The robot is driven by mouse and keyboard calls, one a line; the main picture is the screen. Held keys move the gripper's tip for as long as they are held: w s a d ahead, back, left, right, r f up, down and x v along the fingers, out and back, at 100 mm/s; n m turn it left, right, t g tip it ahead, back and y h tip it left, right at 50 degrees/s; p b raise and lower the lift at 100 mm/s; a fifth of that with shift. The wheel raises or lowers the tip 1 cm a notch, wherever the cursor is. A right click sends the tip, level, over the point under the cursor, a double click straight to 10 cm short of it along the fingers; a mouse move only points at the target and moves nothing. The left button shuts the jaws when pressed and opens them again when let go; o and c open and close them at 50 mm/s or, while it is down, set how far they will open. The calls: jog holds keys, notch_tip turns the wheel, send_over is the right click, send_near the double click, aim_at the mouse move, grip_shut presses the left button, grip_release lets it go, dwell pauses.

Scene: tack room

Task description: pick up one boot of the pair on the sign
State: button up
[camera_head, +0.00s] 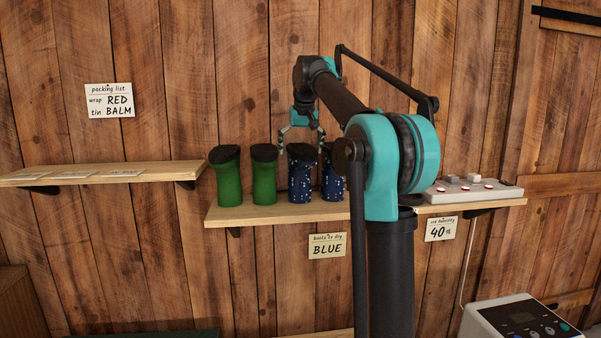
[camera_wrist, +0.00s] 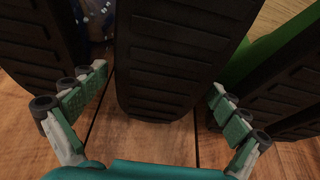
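The sign (camera_head: 327,246) under the shelf reads "boots to dry BLUE". The pair of blue speckled boots stands upside down, dark soles up, on the shelf: the left blue boot (camera_head: 300,182) and the right blue boot (camera_head: 331,186). My gripper (camera_head: 301,148) is over the left blue boot, one finger on each side of its top. In the wrist view my gripper (camera_wrist: 155,82) is open, with a black ridged sole (camera_wrist: 170,55) between its fingers. A bit of blue (camera_wrist: 97,18) shows at the left. Contact with the sole cannot be told.
Two green boots (camera_head: 229,184) stand upside down left of the blue ones; a green boot (camera_wrist: 262,55) is close to one finger. The shelf (camera_head: 238,216) carries a white box with buttons (camera_head: 470,192) at right. Another shelf (camera_head: 150,173) is at left; a machine (camera_head: 518,318) is lower right.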

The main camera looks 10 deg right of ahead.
jog(key=c, duration=1.8)
